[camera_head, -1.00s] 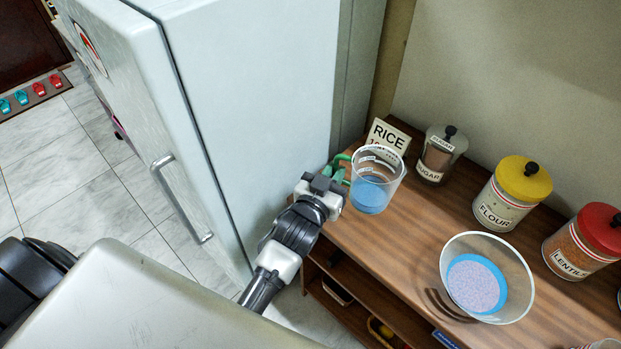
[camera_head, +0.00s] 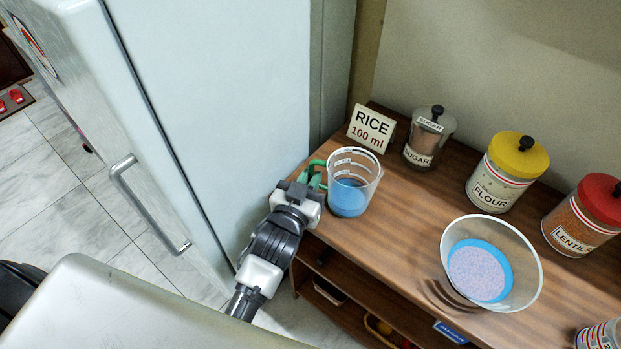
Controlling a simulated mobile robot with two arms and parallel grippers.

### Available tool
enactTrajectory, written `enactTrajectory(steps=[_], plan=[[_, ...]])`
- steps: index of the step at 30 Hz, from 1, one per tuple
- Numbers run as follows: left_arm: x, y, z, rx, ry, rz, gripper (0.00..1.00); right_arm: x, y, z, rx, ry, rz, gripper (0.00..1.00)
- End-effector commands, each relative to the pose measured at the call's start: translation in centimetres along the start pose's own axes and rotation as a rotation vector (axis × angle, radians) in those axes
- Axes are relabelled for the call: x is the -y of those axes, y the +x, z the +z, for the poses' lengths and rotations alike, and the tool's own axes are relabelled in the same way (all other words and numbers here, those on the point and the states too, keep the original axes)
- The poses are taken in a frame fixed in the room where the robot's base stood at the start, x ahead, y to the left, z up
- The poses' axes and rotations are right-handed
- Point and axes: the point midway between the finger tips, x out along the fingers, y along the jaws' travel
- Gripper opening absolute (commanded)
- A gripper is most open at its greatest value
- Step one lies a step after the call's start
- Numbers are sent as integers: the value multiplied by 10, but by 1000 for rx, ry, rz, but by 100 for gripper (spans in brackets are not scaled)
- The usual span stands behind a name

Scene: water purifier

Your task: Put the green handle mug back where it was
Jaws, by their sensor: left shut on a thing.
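The green handle mug (camera_head: 352,182) is a clear measuring cup with white markings, a blue lower part and a green handle. It is upright at the left end of the wooden counter, in front of the rice sign. My left gripper (camera_head: 309,184) is shut on its green handle, on the mug's left side. I cannot tell whether the mug's base touches the counter. My right gripper is not in view.
A rice sign (camera_head: 371,128) reading 100 ml, a sugar jar (camera_head: 428,138), a flour jar (camera_head: 505,175) and a lentils jar (camera_head: 585,218) line the back of the counter (camera_head: 400,235). A clear bowl (camera_head: 491,264) stands at front right. The fridge (camera_head: 225,100) rises close on the left.

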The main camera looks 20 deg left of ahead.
Motion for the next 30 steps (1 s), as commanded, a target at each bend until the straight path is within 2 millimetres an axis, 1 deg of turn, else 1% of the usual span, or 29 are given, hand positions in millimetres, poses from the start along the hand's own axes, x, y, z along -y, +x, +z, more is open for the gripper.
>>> enactTrajectory(steps=[2,3,8,15,18,20,23,30], plan=[[0,0,3,0,-1,0,0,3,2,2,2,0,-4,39],[0,0,4,2,0,0,13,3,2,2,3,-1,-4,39],[0,0,3,1,0,0,37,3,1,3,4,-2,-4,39],[0,0,3,1,0,0,37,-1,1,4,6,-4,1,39],[0,0,-3,-1,1,0,37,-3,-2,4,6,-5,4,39],[0,-7,1,2,0,0,37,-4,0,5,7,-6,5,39],[0,-24,2,5,0,0,37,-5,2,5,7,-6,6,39],[0,-76,2,5,0,-1,37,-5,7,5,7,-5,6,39]])
